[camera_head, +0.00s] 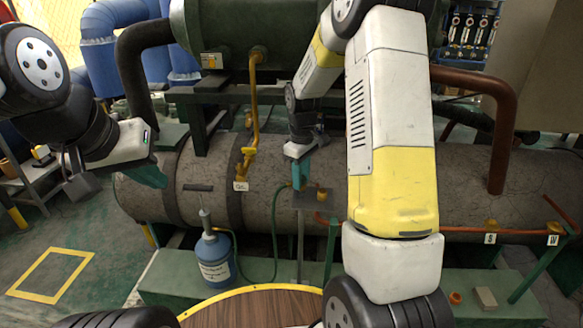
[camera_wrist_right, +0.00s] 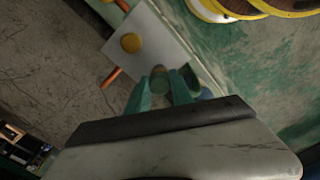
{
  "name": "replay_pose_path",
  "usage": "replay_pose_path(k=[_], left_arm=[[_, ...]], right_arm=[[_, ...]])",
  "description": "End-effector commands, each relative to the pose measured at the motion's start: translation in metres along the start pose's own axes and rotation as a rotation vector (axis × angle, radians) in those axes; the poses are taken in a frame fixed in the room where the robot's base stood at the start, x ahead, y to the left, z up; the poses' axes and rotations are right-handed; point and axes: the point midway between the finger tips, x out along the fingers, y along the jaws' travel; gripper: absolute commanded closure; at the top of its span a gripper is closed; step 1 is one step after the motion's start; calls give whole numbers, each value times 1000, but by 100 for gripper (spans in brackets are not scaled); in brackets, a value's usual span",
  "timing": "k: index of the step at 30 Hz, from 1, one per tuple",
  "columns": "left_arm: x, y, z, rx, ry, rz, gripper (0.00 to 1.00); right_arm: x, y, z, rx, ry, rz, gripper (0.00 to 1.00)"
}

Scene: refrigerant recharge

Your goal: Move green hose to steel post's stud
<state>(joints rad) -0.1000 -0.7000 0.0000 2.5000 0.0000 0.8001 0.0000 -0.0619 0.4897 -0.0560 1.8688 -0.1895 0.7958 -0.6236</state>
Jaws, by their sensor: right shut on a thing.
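The steel post (camera_head: 300,245) stands in front of the big grey tank and carries a flat plate (camera_head: 318,200). A brass-coloured stud or cap (camera_head: 322,192) is on the plate; a round yellow one shows in the right wrist view (camera_wrist_right: 131,43). The green hose (camera_head: 274,232) rises in a loop beside the blue cylinder toward the plate. My right gripper (camera_head: 300,178) is over the plate, its teal fingers shut on the green hose's end (camera_wrist_right: 160,80), mostly hidden by the fingers. My left gripper (camera_head: 152,177) is away at the left, apart from everything; its finger gap is unclear.
A blue cylinder (camera_head: 215,258) stands on the green base left of the post. A yellow pipe with a valve (camera_head: 246,155) runs down the tank (camera_head: 400,215). A round wooden top (camera_head: 250,308) with a yellow rim is in front. Open floor lies at left.

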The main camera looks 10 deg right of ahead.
Motion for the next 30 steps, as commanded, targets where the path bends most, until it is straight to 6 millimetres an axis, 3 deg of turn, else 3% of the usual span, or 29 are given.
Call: replay_pose_path(k=[22, 23, 24, 26, 30], left_arm=[[0, 0, 0, 0, 0, 0, 100], [0, 0, 0, 0, 0, 0, 100], [0, 0, 0, 0, 0, 0, 100], [0, 0, 0, 0, 0, 0, 100], [0, 0, 0, 0, 0, 0, 100]], right_arm=[[11, 0, 0, 0, 0, 0, 100], [11, 0, 0, 0, 0, 0, 70], [11, 0, 0, 0, 0, 0, 62], [11, 0, 0, 0, 0, 0, 50], [11, 0, 0, 0, 0, 0, 48]])
